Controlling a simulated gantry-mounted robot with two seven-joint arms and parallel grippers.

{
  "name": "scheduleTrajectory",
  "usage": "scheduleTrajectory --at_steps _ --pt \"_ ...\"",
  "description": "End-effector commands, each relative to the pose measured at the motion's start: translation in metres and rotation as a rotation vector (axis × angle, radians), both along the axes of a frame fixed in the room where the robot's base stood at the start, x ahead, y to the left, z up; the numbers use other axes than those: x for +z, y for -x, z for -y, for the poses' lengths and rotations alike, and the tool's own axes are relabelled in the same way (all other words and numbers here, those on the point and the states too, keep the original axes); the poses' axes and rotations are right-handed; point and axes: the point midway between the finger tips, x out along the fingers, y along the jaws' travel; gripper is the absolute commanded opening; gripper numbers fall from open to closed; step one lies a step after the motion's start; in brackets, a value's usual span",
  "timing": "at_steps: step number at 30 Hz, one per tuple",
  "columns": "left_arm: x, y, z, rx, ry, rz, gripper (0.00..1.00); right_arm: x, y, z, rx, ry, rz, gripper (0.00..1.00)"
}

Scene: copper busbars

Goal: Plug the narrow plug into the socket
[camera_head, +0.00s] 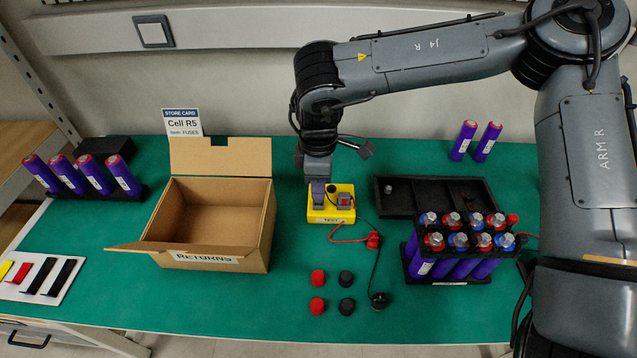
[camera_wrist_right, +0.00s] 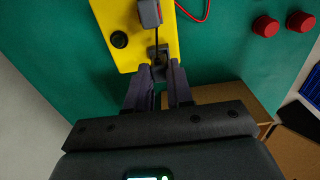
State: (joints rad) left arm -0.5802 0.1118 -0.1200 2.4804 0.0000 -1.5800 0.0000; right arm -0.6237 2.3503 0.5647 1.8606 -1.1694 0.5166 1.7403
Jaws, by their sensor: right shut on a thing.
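A yellow test box (camera_head: 330,215) stands on the green mat in the middle; it also shows in the right wrist view (camera_wrist_right: 168,40). My right gripper (camera_head: 319,196) is low over its left end. In the right wrist view my right gripper (camera_wrist_right: 159,76) is shut on a small dark grey plug (camera_wrist_right: 158,56) at the box's edge. A black cable runs from it towards a grey block (camera_wrist_right: 150,12) with a red part on the box. A round black fitting (camera_wrist_right: 119,39) is on the box top. I cannot make out a socket opening. My left gripper is out of view.
An open cardboard box (camera_head: 208,258) stands left. Right are a black tray (camera_head: 400,207) and a pack of purple cells (camera_head: 455,267). Red and black leads lie in front, with red caps (camera_head: 318,278) and black caps (camera_head: 347,278).

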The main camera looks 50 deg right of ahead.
Motion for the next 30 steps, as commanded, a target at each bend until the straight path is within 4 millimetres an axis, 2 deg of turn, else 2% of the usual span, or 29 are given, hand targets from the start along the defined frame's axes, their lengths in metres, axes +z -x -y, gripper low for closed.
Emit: scheduleTrajectory --at_steps 12,28,29,30 --pt "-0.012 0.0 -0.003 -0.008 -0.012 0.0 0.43 -0.015 0.0 0.0 0.0 0.0 0.0 0.0" --pt "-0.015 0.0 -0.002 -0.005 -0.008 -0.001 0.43 -0.018 0.0 0.0 0.0 0.0 0.0 0.0" --pt "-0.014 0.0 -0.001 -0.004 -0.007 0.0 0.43 -0.017 0.0 0.0 0.0 0.0 0.0 0.24" --pt "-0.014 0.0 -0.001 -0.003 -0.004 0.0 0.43 -0.017 0.0 0.0 0.0 0.0 0.0 0.3"
